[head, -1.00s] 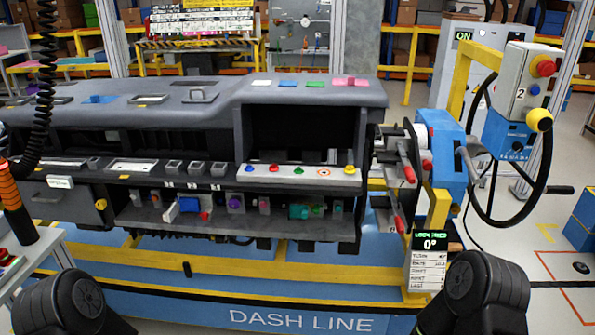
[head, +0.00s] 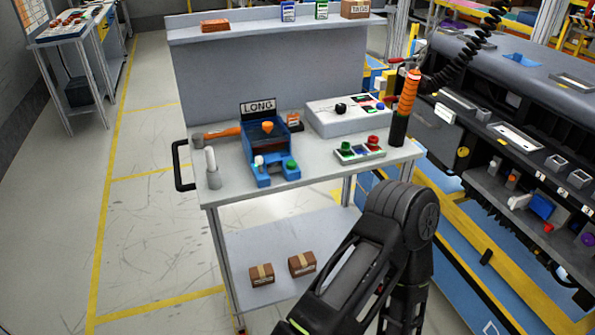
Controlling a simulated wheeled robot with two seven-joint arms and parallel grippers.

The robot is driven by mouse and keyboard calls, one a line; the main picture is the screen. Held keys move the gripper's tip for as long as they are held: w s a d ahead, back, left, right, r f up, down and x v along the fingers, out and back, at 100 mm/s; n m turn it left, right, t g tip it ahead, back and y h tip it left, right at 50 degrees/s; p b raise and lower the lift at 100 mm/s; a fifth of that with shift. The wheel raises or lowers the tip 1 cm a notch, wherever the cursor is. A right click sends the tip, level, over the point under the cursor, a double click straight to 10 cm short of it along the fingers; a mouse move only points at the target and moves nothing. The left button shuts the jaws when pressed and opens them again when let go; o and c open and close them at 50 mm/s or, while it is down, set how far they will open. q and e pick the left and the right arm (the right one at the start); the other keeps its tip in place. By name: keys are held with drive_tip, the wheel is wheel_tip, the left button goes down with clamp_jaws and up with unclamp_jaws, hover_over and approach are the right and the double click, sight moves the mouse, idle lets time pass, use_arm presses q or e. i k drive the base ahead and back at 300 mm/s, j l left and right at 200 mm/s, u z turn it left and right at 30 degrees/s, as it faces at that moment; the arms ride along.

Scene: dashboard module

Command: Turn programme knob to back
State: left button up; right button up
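A white control box (head: 347,117) sits on the grey cart top. A black knob (head: 340,109) stands on its upper face, beside a dark and coloured panel area; this may be the programme knob, but its markings and pointing direction are too small to read. One of my arms rises at the bottom centre, in front of the cart. Neither of my grippers shows in the head view. Nothing of mine touches the box or the knob.
The cart (head: 222,196) also holds a blue fixture (head: 267,143) marked LONG, a button block (head: 360,150), an orange-handled hammer (head: 222,132) and an orange-gripped tool (head: 406,98). Two cartons lie on its lower shelf. The dashboard (head: 510,90) stands at right.

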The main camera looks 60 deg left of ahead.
sight(341, 109)
drive_tip(key=u, duration=2.05)
drive_tip(key=i+j, duration=0.4)
drive_tip(key=i, duration=0.25)
drive_tip(key=z, duration=1.9)
